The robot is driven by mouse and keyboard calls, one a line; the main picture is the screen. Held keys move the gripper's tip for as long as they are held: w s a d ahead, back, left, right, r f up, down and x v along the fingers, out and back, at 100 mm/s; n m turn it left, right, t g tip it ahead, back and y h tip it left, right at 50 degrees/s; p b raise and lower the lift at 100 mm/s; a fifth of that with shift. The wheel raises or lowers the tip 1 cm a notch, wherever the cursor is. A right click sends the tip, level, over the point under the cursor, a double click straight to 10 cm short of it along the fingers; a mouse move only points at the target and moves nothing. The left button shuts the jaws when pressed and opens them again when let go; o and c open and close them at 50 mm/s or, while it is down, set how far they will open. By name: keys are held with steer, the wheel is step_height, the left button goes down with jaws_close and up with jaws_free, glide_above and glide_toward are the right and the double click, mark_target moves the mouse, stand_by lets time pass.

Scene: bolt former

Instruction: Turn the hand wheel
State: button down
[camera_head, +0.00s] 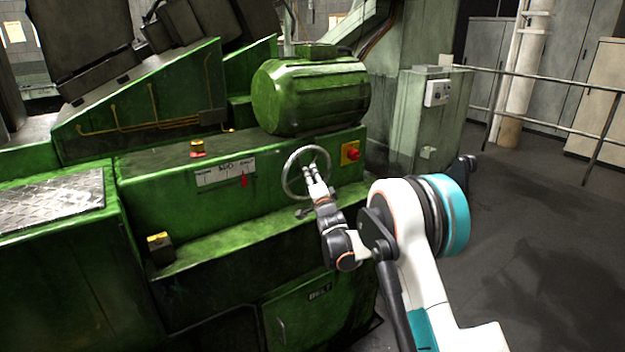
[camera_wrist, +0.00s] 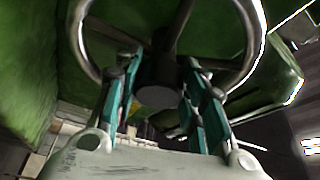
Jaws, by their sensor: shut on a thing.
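The hand wheel (camera_head: 287,172) is a pale metal ring on the front of the green machine, right of the scale plate. In the wrist view its shiny rim (camera_wrist: 256,35) curves across the top, with dark spokes and a black round hub (camera_wrist: 158,82) in the middle. My gripper (camera_head: 310,170) reaches the wheel from the front right. In the wrist view its teal-sided fingers (camera_wrist: 163,72) stand on both sides of the hub, inside the rim, shut on the wheel's middle. The exact contact at the fingertips is partly hidden.
A red button on a yellow plate (camera_head: 350,153) is just right of the wheel. A green motor (camera_head: 311,95) sits above it. A green ledge (camera_head: 250,240) juts out below. A railing (camera_head: 540,78) stands at the right, with open floor (camera_head: 545,240) in front.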

steer(key=c, duration=1)
jaws_free()
steer(key=v, duration=1.2)
